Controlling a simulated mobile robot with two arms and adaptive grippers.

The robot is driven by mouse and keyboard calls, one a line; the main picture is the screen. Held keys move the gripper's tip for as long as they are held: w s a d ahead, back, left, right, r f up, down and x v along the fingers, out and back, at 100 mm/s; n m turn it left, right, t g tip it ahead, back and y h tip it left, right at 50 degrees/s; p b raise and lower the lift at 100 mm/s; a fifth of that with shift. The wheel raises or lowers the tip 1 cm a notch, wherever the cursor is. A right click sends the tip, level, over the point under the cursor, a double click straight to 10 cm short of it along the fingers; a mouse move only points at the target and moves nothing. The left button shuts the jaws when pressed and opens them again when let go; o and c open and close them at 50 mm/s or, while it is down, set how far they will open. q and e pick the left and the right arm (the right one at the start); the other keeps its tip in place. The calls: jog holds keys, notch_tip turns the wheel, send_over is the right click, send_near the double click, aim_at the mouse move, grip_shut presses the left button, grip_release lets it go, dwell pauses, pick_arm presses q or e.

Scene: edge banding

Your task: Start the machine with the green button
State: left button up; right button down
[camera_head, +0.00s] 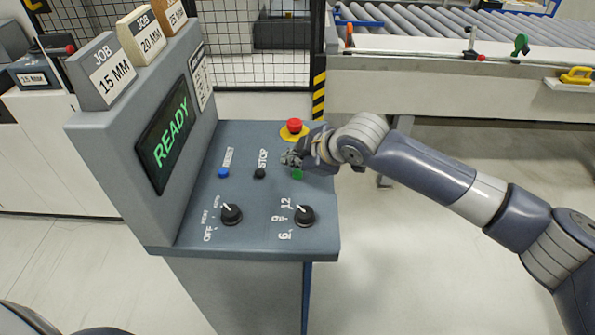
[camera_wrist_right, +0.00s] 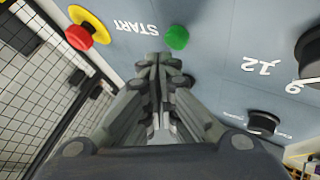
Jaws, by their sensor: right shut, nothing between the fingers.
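The green button (camera_head: 297,174) is on the sloping top of the grey control console (camera_head: 190,225), partly hidden by my right gripper in the head view. In the right wrist view the green button (camera_wrist_right: 177,37) shows whole, beside the word START. My right gripper (camera_head: 290,158) is shut and empty, just above the panel by the button. In the right wrist view its fingertips (camera_wrist_right: 163,62) point at the panel a little below the button in the picture. I cannot tell whether they touch anything. The console screen (camera_head: 168,135) reads READY in green. My left gripper is not in view.
A red emergency stop (camera_head: 294,125) on a yellow base is close behind my right gripper. A blue button (camera_head: 223,173), a black STOP button (camera_head: 260,173) and two black knobs (camera_head: 231,214) (camera_head: 304,215) share the panel. A roller conveyor (camera_head: 430,20) stands behind.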

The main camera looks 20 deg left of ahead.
jog(key=shift+f, duration=0.15)
jog(key=shift+f, duration=0.25)
